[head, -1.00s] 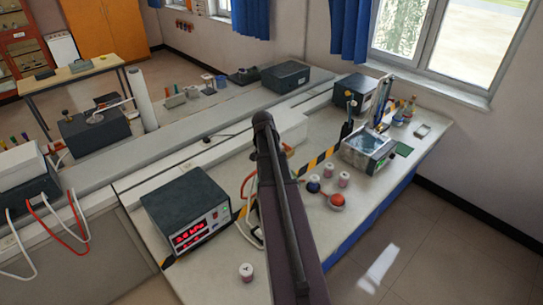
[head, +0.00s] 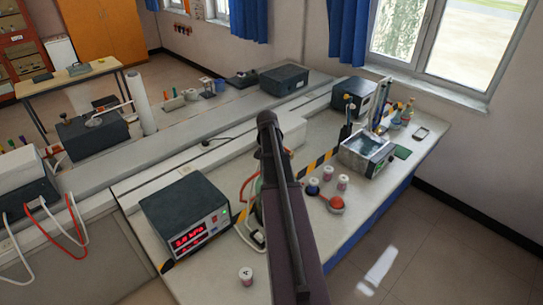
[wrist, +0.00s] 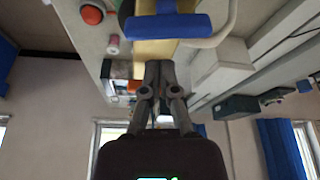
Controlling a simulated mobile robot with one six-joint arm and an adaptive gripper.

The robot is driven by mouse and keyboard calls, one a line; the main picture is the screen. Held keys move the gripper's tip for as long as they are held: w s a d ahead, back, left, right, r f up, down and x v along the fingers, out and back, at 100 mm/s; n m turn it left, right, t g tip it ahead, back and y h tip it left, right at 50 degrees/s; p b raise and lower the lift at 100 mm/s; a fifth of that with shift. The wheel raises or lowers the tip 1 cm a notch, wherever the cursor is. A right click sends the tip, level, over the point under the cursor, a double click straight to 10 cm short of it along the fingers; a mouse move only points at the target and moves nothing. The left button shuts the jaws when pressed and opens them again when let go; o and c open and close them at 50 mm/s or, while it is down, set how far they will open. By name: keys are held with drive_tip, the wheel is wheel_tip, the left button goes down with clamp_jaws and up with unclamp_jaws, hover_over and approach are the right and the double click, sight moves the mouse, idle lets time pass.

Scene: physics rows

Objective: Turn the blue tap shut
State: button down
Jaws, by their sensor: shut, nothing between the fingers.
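The blue tap handle (wrist: 182,25) shows at the top of the wrist view as a thick blue bar, in front of a yellow, brass-like body (wrist: 160,49). My gripper (wrist: 160,66) is shut and empty. Its fingertips point at the yellow body, close below the blue bar in the picture. I cannot tell whether they touch it. In the head view my own arm hides the gripper, and I cannot make out the tap there.
A dark box with a red display (head: 190,215) stands left of my arm. A red ball-like thing (head: 336,203) and small white pots (head: 342,182) stand to the right. A glass-topped instrument (head: 366,153) is behind them. Another pot (head: 246,274) stands at the front.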

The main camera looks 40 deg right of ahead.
drive_tip(key=shift+s+d+r+p, duration=0.1)
drive_tip(key=shift+d+r+p, duration=0.25)
drive_tip(key=shift+r+p, duration=0.15)
drive_tip(key=p+v, duration=0.2)
drive_tip(key=v, duration=0.1)
drive_tip(key=shift+s+p, duration=0.1)
drive_tip(key=shift+p, duration=0.3)
drive_tip(key=p+v, duration=0.5)
drive_tip(key=v, duration=0.1)
drive_tip(key=shift+p, duration=0.35)
drive_tip(key=shift+a, duration=0.1)
